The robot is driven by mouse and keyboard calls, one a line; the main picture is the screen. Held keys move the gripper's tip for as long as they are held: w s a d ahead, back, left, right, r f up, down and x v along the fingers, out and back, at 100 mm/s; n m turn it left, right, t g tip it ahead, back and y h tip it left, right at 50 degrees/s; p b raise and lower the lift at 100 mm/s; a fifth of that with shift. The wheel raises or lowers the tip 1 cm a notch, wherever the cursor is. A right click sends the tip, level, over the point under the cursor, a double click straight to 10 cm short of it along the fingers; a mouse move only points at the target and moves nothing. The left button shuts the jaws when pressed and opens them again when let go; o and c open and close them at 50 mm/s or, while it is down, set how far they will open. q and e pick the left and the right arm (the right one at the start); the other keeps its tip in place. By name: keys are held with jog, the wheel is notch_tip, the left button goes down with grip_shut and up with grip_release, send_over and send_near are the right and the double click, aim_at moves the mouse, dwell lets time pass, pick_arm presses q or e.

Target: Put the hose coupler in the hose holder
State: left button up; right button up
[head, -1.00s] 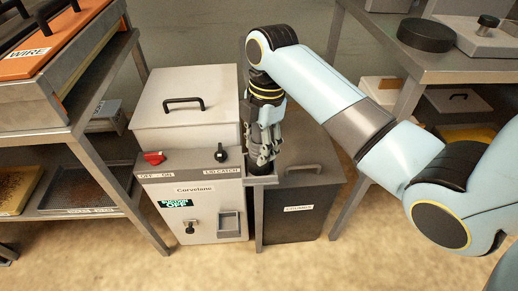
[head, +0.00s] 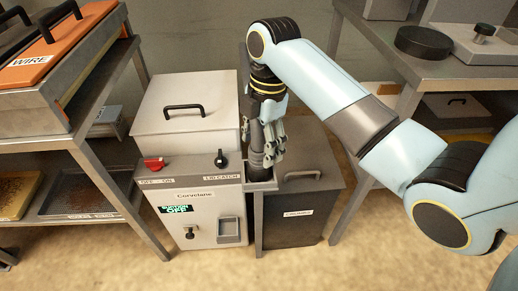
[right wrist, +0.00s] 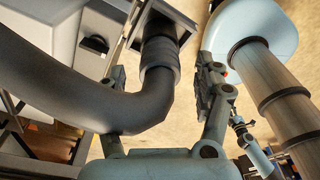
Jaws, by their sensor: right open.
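The dark grey hose coupler (head: 256,160) stands upright at the hose holder (head: 262,186), a metal bracket between the white machine and the dark bin. In the right wrist view the ribbed coupler (right wrist: 160,62) has its far end inside the holder's square frame (right wrist: 133,38). The thick hose (right wrist: 70,85) bends away from it to the left. My right gripper (head: 272,150) is beside the coupler, fingers pointing down. In the right wrist view my right gripper (right wrist: 162,72) is open, with one finger on each side of the coupler. My left gripper is out of view.
The white machine (head: 187,115) with a red switch (head: 153,163) and black knob (head: 220,158) stands at left. The dark bin (head: 300,225) stands close at right. Metal shelves flank both sides. The floor in front is clear.

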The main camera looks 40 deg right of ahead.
jog(key=r, duration=0.3)
jog(key=r+p, duration=0.1)
jog(key=r, duration=0.1)
jog(key=d+r, duration=0.1)
jog(key=r, duration=0.2)
jog(key=shift+r+p, duration=0.3)
jog(key=shift+p, duration=0.1)
jog(key=s+m+t+h, duration=0.2)
jog(key=s+m+t, duration=0.1)
jog(key=s+m, duration=1.6)
notch_tip(320, 180, down, 24)
jog(key=s+d+n+g, duration=0.1)
jog(key=s+d, duration=0.1)
jog(key=s+d+f+g, duration=0.1)
jog(key=s+f, duration=1.7)
jog(key=s, duration=0.2)
jog(key=shift+f, duration=0.15)
